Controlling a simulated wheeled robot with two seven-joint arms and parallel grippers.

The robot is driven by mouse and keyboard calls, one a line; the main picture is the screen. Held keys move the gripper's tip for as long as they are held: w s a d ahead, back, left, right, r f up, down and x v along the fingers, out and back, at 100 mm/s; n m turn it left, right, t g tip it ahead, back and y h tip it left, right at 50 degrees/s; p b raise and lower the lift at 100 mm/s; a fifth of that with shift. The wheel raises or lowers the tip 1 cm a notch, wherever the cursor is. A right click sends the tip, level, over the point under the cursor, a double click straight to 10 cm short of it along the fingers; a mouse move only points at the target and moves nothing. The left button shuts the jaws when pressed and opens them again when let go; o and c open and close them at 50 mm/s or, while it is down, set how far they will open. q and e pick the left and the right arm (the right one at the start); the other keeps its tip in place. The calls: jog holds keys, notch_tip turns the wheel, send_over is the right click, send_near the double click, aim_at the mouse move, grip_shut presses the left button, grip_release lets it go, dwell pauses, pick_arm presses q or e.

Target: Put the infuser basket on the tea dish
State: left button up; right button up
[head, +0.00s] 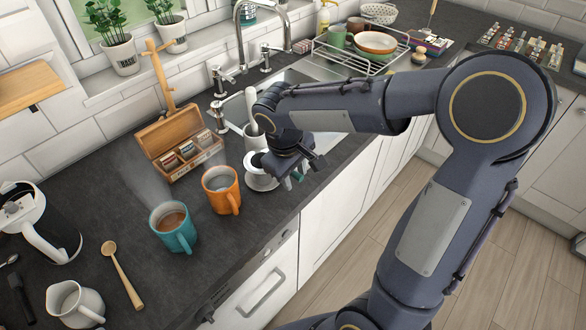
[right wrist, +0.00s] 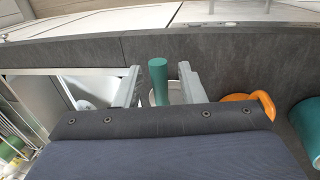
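My right gripper (head: 297,172) is low over the worktop, beside a white round dish (head: 258,184) that appears to be the tea dish. In the right wrist view its two grey fingers (right wrist: 158,88) stand apart on either side of a teal handle (right wrist: 158,78), with a gap on each side. The handle appears to belong to the infuser basket; the basket itself is mostly hidden by my gripper. A pale round rim shows behind the handle. I cannot tell whether the basket touches the dish. My left gripper is not in view.
An orange mug (head: 221,190) stands just left of the dish, with a teal mug (head: 173,228) of tea further left. A wooden tea box (head: 180,145) stands behind them. The sink (head: 315,118) is beyond my gripper. The worktop's front edge is close.

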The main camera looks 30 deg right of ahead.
notch_tip(320, 180, up, 11)
jog(key=a, duration=0.2)
jog(key=s+a+f+m+t+y, duration=0.1)
jog(key=s+f+m+t+y, duration=0.1)
jog(key=s, duration=0.6)
jog(key=s+f+m+t+y, duration=0.2)
jog(key=s+f+m+y, duration=0.1)
jog(key=s, duration=0.6)
jog(key=shift+s+a+f+m+t+y, duration=0.15)
jog(key=shift+a+f+m+t+y, duration=0.2)
jog(key=shift+f, duration=0.55)
